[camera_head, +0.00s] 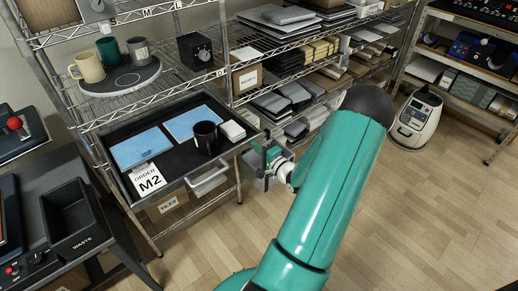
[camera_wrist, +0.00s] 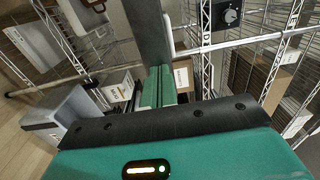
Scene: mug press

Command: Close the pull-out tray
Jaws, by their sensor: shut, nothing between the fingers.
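The pull-out tray (camera_head: 167,181) is black and stands out from the wire shelf rack at the left of the head view. My gripper (camera_head: 266,153) is just right of the tray's right front corner, partly hidden by my arm. In the wrist view my gripper (camera_wrist: 160,84) has its green fingers together and empty, close to a grey bar (camera_wrist: 148,32). I cannot tell if they touch.
Above the tray, a shelf holds a round dark board (camera_head: 120,79) with several mugs. A waste bin (camera_head: 74,220) on a dark bench stands at the left. Loaded shelves (camera_head: 290,75) stand behind my arm.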

